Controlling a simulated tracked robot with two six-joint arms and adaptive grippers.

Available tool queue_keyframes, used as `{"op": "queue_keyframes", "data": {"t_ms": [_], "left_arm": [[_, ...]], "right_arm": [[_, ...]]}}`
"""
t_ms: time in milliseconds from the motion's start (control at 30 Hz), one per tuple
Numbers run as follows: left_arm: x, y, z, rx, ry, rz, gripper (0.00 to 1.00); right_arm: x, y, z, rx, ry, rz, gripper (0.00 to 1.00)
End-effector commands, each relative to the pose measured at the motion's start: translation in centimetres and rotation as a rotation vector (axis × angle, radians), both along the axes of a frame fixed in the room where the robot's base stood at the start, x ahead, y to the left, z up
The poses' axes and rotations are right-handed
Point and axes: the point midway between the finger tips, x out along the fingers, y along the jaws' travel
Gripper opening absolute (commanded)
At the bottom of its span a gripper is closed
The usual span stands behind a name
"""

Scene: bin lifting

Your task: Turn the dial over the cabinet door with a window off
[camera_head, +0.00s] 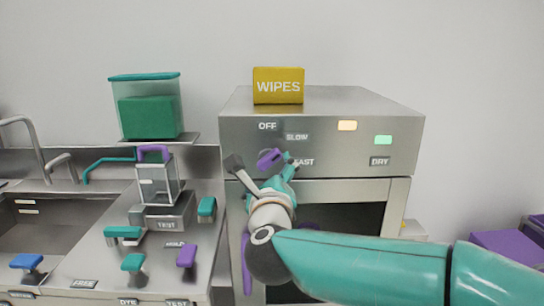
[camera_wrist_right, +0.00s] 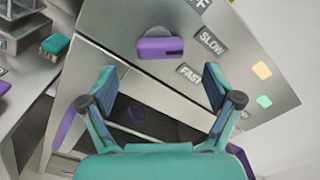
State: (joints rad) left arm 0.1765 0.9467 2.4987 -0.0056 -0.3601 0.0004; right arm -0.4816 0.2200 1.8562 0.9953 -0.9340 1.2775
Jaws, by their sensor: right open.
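The purple dial (camera_head: 269,158) sits on the steel cabinet's front panel above the door, and it also shows in the right wrist view (camera_wrist_right: 158,48). Labels OFF, SLOW and FAST lie around it. Its dark-marked end lies toward the SLOW and FAST side; the exact setting is unclear. The cabinet door (camera_head: 398,205) below has a dark window, partly hidden by my right arm. My right gripper (camera_head: 262,168) is open in front of the panel, near the dial. In the wrist view its fingers (camera_wrist_right: 158,88) are spread, with the dial beyond them. My left gripper is not in view.
An orange light (camera_head: 347,125) and a green light (camera_head: 383,140) are on the panel. A yellow WIPES box (camera_head: 278,86) stands on the cabinet. A sink counter (camera_head: 85,255) with several coloured handles is at left. Purple containers (camera_head: 505,245) are at right.

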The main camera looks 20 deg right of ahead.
Motion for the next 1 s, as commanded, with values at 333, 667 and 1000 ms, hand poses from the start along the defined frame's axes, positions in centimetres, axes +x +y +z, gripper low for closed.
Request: {"op": "queue_keyframes", "data": {"t_ms": [333,667,1000], "left_arm": [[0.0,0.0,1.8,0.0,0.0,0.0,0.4],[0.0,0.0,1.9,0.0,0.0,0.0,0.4],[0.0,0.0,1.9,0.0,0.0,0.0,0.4]], "right_arm": [[5.6,-1.6,0.1,-0.001,0.002,-0.001,0.9],[6.6,-1.9,-0.1,-0.001,0.0,0.0,0.9],[6.5,-1.9,0.0,-0.001,0.0,0.0,0.53]]}}
